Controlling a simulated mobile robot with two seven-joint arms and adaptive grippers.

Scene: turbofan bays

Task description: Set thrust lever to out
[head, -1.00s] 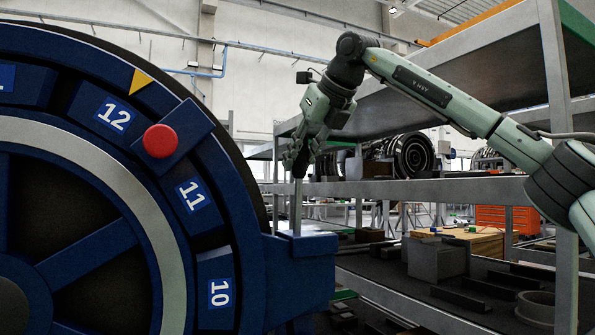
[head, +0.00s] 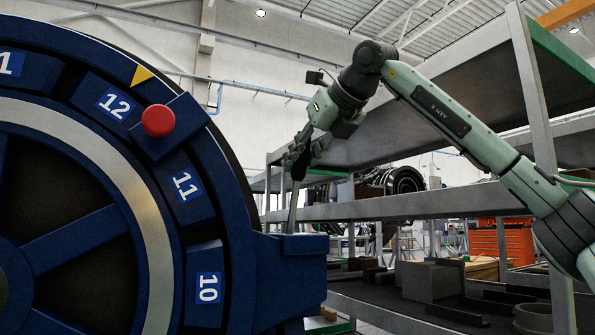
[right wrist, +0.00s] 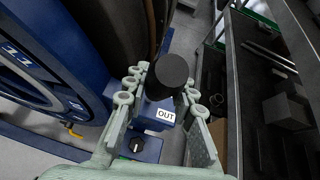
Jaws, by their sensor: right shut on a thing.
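The thrust lever (head: 294,207) is a thin grey rod with a black knob. It rises from a blue housing (head: 291,262) at the right side of the large blue wheel in the head view, its top leaning slightly right. My right gripper (head: 303,155) is at the knob, shut on the lever. In the right wrist view the black knob (right wrist: 171,72) sits between the fingers of my right gripper (right wrist: 162,98). A white label reading OUT (right wrist: 166,116) shows on the blue housing just below the knob. My left gripper is not in view.
The blue wheel (head: 149,211) with numbered blocks and a red button (head: 158,121) fills the left. A grey metal shelf rack (head: 400,206) with parts stands behind and right of the lever. A black dial (right wrist: 137,145) shows near the label.

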